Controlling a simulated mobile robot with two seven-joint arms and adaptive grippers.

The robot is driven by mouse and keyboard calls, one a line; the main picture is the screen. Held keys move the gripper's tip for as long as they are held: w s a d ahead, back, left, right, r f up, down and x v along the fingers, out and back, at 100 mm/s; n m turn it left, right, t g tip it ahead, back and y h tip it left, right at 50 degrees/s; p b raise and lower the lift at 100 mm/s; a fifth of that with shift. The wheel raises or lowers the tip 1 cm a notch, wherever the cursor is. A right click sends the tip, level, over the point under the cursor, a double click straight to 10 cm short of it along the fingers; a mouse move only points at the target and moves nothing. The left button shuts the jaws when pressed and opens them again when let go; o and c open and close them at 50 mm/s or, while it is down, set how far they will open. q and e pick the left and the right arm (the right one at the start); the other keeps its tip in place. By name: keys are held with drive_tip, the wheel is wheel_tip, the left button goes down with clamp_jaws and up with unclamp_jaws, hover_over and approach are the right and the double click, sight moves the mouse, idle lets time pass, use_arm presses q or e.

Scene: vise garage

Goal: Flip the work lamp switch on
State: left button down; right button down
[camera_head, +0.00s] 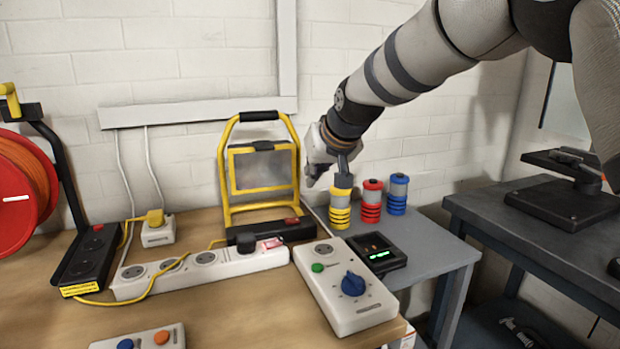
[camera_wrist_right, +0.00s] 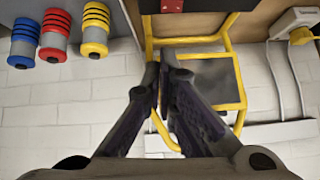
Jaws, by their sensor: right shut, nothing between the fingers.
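The work lamp has a yellow frame (camera_head: 224,180) around a grey panel and stands on a black base (camera_head: 250,231) at the back of the wooden bench. A red switch (camera_head: 292,221) sits on the right of that base. It also shows in the right wrist view as a red patch (camera_wrist_right: 172,5) at the top edge. I cannot tell which way it is set, and the panel looks unlit. My right gripper (camera_head: 312,172) is shut and empty, above and to the right of the switch. In the wrist view its fingertips (camera_wrist_right: 165,78) overlap the lamp frame. My left gripper is not in view.
Yellow, red (camera_head: 371,203) and blue (camera_head: 397,195) banded cylinders stand close beside my right gripper. A white power strip (camera_head: 205,271), a control box with a blue knob (camera_head: 345,295) and a black meter (camera_head: 377,252) lie in front. A red cable reel (camera_head: 18,180) is at left.

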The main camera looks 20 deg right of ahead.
sight(292, 221)
drive_tip(key=shift+r, duration=0.1)
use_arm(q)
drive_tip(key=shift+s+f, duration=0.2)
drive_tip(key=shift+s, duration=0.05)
use_arm(e)
drive_tip(key=shift+s+a+r, duration=0.1)
drive_tip(key=shift+a+r, duration=0.05)
drive_tip(key=shift+a, duration=0.3)
drive_tip(key=shift+s+a+r, duration=0.1)
drive_tip(key=shift+a+r, duration=0.05)
drive_tip(key=shift+a, duration=0.25)
